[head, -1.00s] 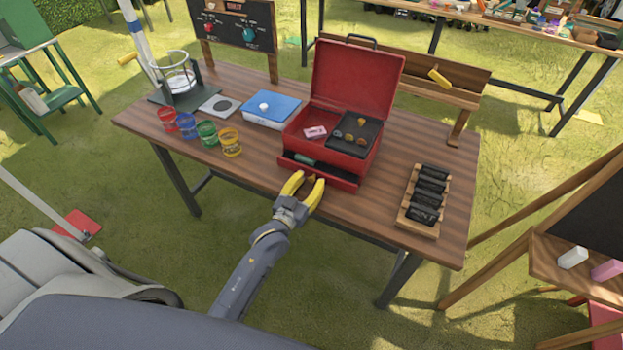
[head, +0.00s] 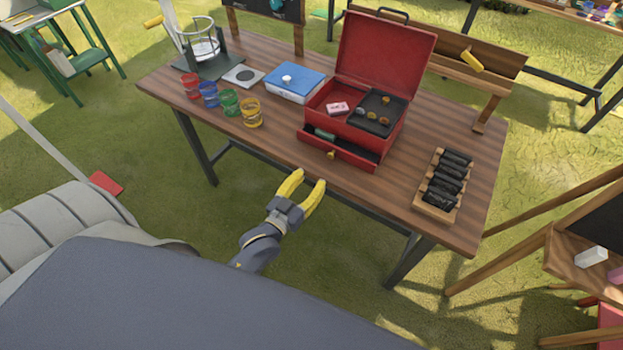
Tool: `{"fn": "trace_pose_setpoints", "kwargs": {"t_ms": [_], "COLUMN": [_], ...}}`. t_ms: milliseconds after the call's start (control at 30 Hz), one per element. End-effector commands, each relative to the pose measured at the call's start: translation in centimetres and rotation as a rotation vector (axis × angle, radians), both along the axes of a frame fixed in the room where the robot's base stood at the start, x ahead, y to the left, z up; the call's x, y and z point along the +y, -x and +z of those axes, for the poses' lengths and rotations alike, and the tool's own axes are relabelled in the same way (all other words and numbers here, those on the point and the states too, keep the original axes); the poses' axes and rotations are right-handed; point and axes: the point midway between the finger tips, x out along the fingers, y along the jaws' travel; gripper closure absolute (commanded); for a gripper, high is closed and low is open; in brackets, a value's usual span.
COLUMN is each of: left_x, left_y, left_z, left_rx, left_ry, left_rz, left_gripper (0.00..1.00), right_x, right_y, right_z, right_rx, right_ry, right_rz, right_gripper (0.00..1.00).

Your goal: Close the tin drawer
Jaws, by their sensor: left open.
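The red tin box (head: 359,142) stands on the wooden table with its lid (head: 385,57) raised. Its low front drawer (head: 341,151) sticks out toward me, with a small yellow knob (head: 331,154) on its front. A dark green item (head: 324,134) shows inside the drawer. My left gripper (head: 306,184), with yellow fingers, is open and empty. It is just off the table's front edge, below and left of the drawer in the picture, apart from it. My right gripper is not in view.
Red, blue, green and yellow cups (head: 251,114) stand left of the tin, near a blue-lidded box (head: 295,83). A wooden rack with black rolls (head: 444,186) is at the right. The tabletop right in front of the drawer is clear.

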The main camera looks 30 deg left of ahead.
Motion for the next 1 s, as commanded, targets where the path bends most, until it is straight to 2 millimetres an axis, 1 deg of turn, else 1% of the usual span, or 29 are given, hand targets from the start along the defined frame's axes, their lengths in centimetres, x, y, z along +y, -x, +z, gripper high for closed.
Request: {"fn": "trace_pose_setpoints", "kwargs": {"t_ms": [133, 167, 233, 267, 367, 467, 533, 667, 700, 800, 900, 1000], "left_x": [0.0, 0.0, -0.1, -0.3, -1.3, -2.5, -3.2, -3.8, -3.8, -3.7, -3.3, -2.7], "left_y": [0.0, 0.0, 0.2, 0.2, 0.5, 0.9, 1.2, 2.0, 2.3, 2.9, 3.4, 3.8], "left_z": [0.0, 0.0, -0.1, 0.2, 2.0, 3.5, 4.3, 5.2, 5.4, 5.5, 5.4, 4.9], "left_rx": [0.0, 0.0, 0.003, -0.002, -0.02, -0.006, 0.014, 0.057, 0.07, 0.105, 0.136, 0.166], "left_ry": [0.0, 0.0, 0.001, 0.002, -0.019, -0.181, -0.354, -0.703, -0.808, -1.05, -1.252, -1.403], "left_rz": [0.0, 0.0, -0.002, -0.005, -0.021, -0.041, -0.057, -0.087, -0.098, -0.128, -0.158, -0.189], "left_gripper": [0.57, 0.56, 0.64, 0.68, 0.79, 0.91, 0.99, 1.0, 1.0, 1.0, 1.0, 1.0], "right_x": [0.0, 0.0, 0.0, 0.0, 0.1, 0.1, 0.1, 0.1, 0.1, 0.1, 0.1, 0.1], "right_y": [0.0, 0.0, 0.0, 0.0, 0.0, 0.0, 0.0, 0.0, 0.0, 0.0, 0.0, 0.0], "right_z": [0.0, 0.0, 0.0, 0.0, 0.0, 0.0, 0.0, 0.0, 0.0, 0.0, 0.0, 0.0], "right_rx": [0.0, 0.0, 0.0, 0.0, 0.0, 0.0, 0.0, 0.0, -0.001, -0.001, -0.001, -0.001], "right_ry": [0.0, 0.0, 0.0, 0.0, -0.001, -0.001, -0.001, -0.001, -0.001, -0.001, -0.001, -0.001], "right_rz": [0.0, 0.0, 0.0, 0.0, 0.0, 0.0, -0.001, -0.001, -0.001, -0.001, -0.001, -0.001], "right_gripper": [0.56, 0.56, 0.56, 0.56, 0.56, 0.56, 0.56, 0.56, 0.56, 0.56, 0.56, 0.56]}}
